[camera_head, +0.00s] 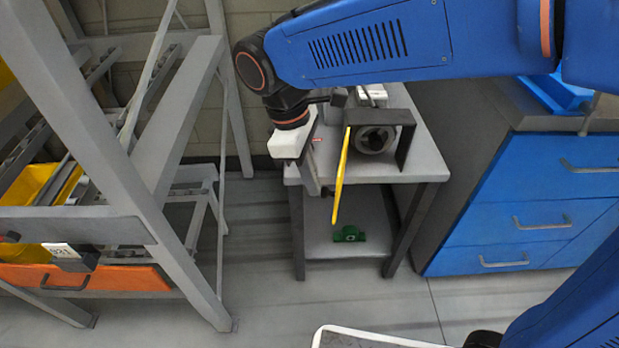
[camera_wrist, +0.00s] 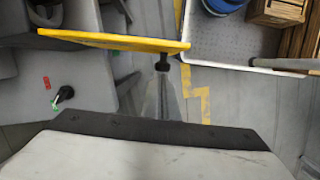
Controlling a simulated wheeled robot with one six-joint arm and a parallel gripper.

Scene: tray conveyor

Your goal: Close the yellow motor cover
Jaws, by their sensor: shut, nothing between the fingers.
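The yellow motor cover (camera_head: 341,176) stands swung open in the head view, seen nearly edge-on at the left front of the dark frame (camera_head: 407,145) around the round grey motor (camera_head: 374,141). In the wrist view the cover (camera_wrist: 110,41) is a thin yellow strip across the top, with a black knob (camera_wrist: 163,62) on its near side. My gripper (camera_head: 316,190) is shut and empty, just left of the cover on its outer side. Its tip appears close to the knob; I cannot tell whether they touch.
The motor stands on a grey table (camera_head: 424,163) with a lower shelf holding a green part (camera_head: 348,234). A grey rack with yellow bins (camera_head: 38,190) stands at left. Blue drawers (camera_head: 540,222) stand at right.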

